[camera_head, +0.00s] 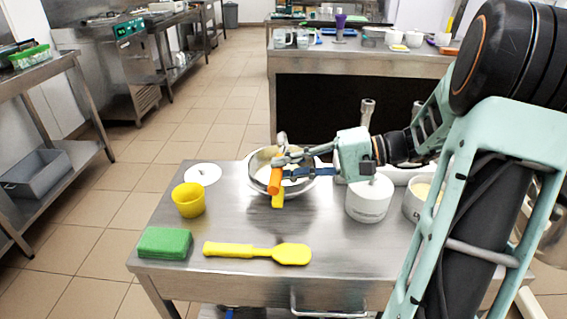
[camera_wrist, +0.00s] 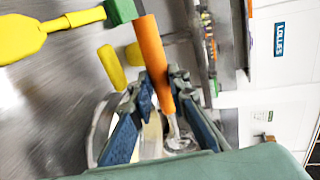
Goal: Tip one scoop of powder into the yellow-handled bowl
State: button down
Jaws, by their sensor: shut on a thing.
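The metal bowl (camera_head: 303,189) stands on the steel table, with its yellow handle (camera_head: 278,201) toward the front; the handle also shows in the wrist view (camera_wrist: 112,67). My gripper (camera_head: 280,166) is shut on the orange handle (camera_head: 274,181) of a scoop, just above the bowl. In the wrist view the orange handle (camera_wrist: 154,60) lies between my fingers (camera_wrist: 163,95), with a metal scoop end (camera_wrist: 181,138) beyond it, over the bowl. I cannot tell whether powder is in the scoop. Pale material shows inside the bowl, partly hidden by my fingers.
A white lidded jar (camera_head: 368,200) and an open tub (camera_head: 414,206) with pale tan contents stand right of the bowl. A yellow cup (camera_head: 188,200), white disc (camera_head: 203,174), green block (camera_head: 164,243) and yellow spatula (camera_head: 258,251) lie left and front. The table's right front looks clear.

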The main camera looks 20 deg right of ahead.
jog(key=r+g+h+p, duration=0.1)
jog(key=h+p, duration=0.1)
jog(key=p, duration=0.2)
jog(key=a+r+g+h+p, duration=0.1)
jog(key=h+p, duration=0.2)
jog(key=p, duration=0.2)
jog(key=r+g+h+p, duration=0.1)
jog(key=h+p, duration=0.2)
jog(key=p, duration=0.2)
jog(key=shift+w+a+m+g, duration=0.3)
jog(key=shift+w+a, duration=0.05)
jog(key=h+p, duration=0.1)
jog(key=p, duration=0.1)
jog(key=g+h+p, duration=0.1)
jog(key=p, duration=0.1)
jog(key=a+h+p, duration=0.1)
jog(key=p, duration=0.1)
jog(key=shift+w, duration=0.25)
jog(key=shift+w+a+r+g+h+p, duration=0.1)
jog(key=shift+r+g+h+p, duration=0.4)
jog(key=shift+p, duration=0.55)
jog(key=shift+w+a+r+g+h+p, duration=0.1)
jog(key=shift+r+g+h+p, duration=0.1)
jog(key=shift+r+h+p, duration=0.65)
